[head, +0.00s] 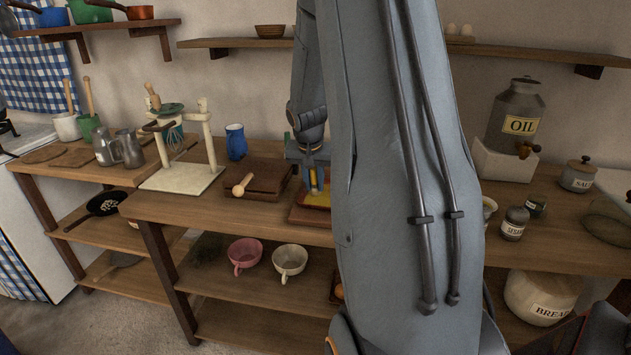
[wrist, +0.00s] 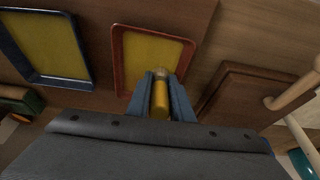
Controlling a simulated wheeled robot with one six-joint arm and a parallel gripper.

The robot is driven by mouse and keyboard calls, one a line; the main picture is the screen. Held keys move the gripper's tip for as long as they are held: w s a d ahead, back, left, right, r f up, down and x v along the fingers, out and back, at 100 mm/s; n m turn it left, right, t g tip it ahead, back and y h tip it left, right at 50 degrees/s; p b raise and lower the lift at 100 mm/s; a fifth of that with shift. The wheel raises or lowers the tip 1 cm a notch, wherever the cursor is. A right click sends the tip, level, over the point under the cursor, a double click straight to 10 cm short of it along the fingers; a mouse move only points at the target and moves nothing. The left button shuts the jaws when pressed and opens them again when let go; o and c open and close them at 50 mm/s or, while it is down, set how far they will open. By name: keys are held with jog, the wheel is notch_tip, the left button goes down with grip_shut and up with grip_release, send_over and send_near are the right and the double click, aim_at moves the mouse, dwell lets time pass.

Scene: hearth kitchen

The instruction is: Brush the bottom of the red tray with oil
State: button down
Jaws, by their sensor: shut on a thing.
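The red tray (wrist: 117,60) has a red rim and a yellow bottom in the wrist view. In the head view it sits on the wooden counter (head: 298,214), partly hidden by my arm. My gripper (wrist: 160,92) is shut on a brush with a yellow handle (wrist: 160,100). The brush's pale end is over the near right part of the red tray. I cannot tell whether it touches the bottom. In the head view my gripper (head: 312,170) points down over the tray. A grey can labelled OIL (head: 518,105) with a tap stands at the right.
A blue-rimmed tray (wrist: 85,45), also yellow inside, lies left of the red tray in the wrist view. A brown board (wrist: 215,98) with a wooden-handled tool is on the right.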

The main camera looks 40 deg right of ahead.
aim_at(311, 170)
jog(key=shift+s+a+b, duration=0.4)
jog(key=shift+s+a, duration=0.2)
jog(key=shift+a, duration=0.2)
jog(key=shift+s+a+b, duration=0.35)
jog(key=shift+s+a, duration=0.25)
jog(key=shift+a, duration=0.15)
jog(key=shift+r+p, duration=2.15)
jog(key=shift+r, duration=0.85)
jog(key=shift+r, duration=0.1)
jog(key=shift+r+p, duration=1.05)
jog(key=shift+r, duration=0.35)
